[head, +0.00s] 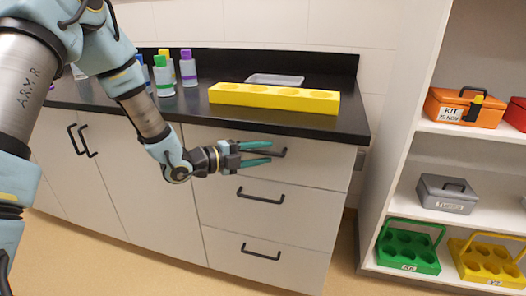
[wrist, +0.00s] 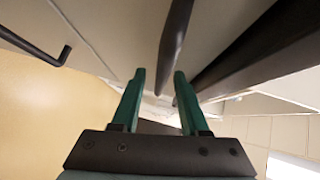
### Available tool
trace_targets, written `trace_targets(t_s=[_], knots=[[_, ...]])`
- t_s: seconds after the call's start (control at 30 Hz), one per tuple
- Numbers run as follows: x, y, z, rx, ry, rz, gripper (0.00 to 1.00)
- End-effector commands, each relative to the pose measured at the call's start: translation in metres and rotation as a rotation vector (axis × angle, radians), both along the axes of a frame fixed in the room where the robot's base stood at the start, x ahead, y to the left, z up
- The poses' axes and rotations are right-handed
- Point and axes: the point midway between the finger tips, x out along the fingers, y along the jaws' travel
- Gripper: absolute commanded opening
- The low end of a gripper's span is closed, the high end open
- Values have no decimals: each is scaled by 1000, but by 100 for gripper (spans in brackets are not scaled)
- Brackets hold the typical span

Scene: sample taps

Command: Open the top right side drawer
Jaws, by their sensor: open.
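The top right side drawer (head: 315,160) is a pale front just under the black countertop, and it looks closed. Its dark bar handle (head: 282,153) is partly hidden by my gripper. My gripper (head: 270,152) has green fingers and is open, pointing right along the drawer front at the handle's height. In the wrist view, the dark handle (wrist: 174,40) runs down into the gap between the two fingertips (wrist: 160,73). I cannot tell whether the fingers touch it.
Two more drawers with handles (head: 260,196) (head: 262,252) lie below. The countertop (head: 345,118) overhangs just above my gripper; it holds a yellow rack (head: 273,97), a grey tray (head: 275,79) and several bottles (head: 188,68). A shelf unit (head: 390,190) stands at right. Open floor lies in front.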

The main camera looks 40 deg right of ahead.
Motion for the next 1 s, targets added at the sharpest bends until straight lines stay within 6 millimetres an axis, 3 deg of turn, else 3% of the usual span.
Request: trace_targets(t_s=[0.33,0.7,1.0], knots=[[-1,-4,-1,0,0,0,43],[-1,-3,0,0,1,1,1],[-1,-3,-1,1,1,1,0]])
